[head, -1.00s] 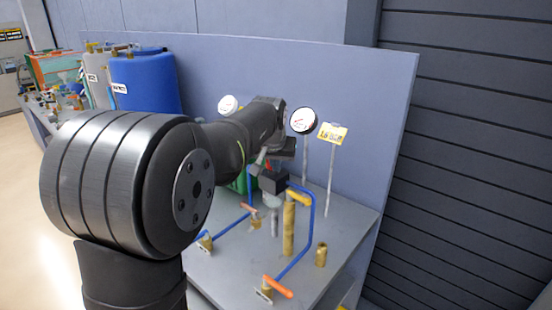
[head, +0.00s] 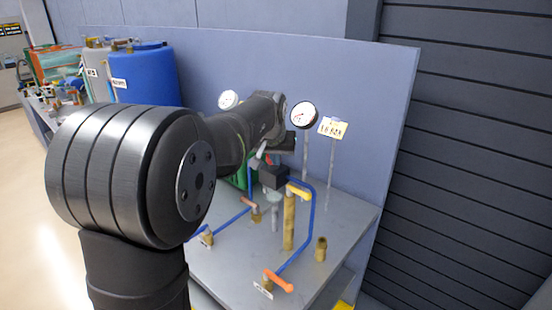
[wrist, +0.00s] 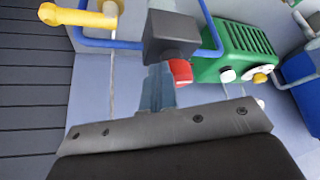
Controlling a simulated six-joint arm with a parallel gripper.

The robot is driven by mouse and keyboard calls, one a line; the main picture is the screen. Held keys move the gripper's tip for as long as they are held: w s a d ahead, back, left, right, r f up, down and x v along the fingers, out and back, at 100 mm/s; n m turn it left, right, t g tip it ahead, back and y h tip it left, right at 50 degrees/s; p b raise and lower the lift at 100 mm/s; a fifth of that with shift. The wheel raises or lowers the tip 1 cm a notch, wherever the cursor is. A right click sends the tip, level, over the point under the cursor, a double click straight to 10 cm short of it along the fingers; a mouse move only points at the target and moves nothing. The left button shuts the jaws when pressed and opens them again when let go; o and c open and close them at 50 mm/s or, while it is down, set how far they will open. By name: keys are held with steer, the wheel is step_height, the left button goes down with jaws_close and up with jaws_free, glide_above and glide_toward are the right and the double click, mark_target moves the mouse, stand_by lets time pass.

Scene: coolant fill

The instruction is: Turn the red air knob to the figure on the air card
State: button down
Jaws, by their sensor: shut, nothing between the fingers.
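The red air knob (wrist: 180,72) sits on a black box (wrist: 168,36) in the wrist view. A bit of red, likely the same knob (head: 268,159), shows above the black box (head: 273,177) in the head view. My gripper (wrist: 159,68) is shut and empty, its fingertips close beside the knob on its left; I cannot tell whether they touch it. My gripper also shows in the head view (head: 258,157), partly hidden by my arm. A card on a post (head: 332,128) is blurred and seems to read 1.6 BAR. A round gauge (head: 304,115) stands beside it.
A blue pipe (head: 312,220), a brass column (head: 289,222) and an orange-handled valve (head: 278,281) stand around the box. A yellow handle (wrist: 78,16) is at the left of the wrist view. A green machine (wrist: 238,50) stands to the right of the knob.

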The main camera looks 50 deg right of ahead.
steer(key=shift+w+a, duration=0.3)
steer(key=shift+w, duration=0.05)
steer(key=shift+w+a, duration=0.4)
steer(key=shift+w, duration=0.4)
steer(key=shift+w, duration=0.15)
stand_by(0.4)
step_height(320, 180, up, 6)
steer(key=shift+a, duration=0.4)
stand_by(0.4)
